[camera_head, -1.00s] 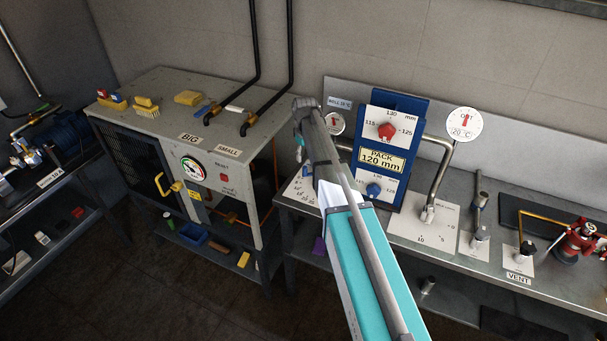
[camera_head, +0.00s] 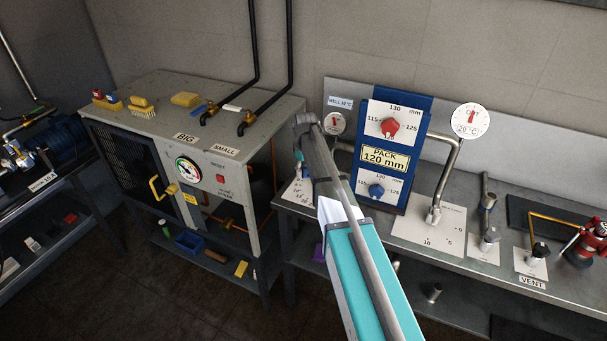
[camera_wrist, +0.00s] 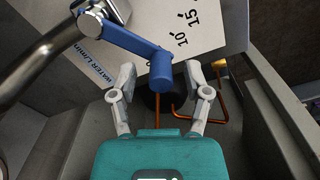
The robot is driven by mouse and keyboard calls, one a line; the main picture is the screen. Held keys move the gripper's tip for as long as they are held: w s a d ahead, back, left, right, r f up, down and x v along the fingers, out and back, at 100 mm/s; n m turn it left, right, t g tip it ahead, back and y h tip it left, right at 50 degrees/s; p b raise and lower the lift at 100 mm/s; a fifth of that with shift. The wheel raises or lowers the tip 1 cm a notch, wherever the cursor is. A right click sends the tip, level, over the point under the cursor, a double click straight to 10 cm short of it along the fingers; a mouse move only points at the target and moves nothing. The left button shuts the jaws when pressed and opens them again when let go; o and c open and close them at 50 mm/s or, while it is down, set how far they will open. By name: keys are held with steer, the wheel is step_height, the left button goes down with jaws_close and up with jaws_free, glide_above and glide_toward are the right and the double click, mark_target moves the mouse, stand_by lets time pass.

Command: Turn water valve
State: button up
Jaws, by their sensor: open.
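The water valve's blue lever (camera_wrist: 135,45) shows in the wrist view, above a white plate (camera_wrist: 205,32) marked "WATER L/min" with 10 and 15 on it. The lever ends in a rounded blue knob. My gripper (camera_wrist: 160,82) is open, with one finger on each side of the knob end; I cannot tell whether either finger touches it. In the head view the plate (camera_head: 296,194) is partly seen at the bench's left end, and my arm hides most of the valve and gripper.
A metal pipe (camera_wrist: 45,52) runs close by at left in the wrist view. A blue dial panel (camera_head: 413,145) stands right of my arm on the metal bench (camera_head: 470,267). A grey cabinet (camera_head: 225,170) with a gauge stands left, across a narrow gap. Copper pipes (camera_wrist: 185,110) lie below the knob.

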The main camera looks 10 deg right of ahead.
steer(key=shift+f, duration=0.15)
jaws_close()
stand_by(0.4)
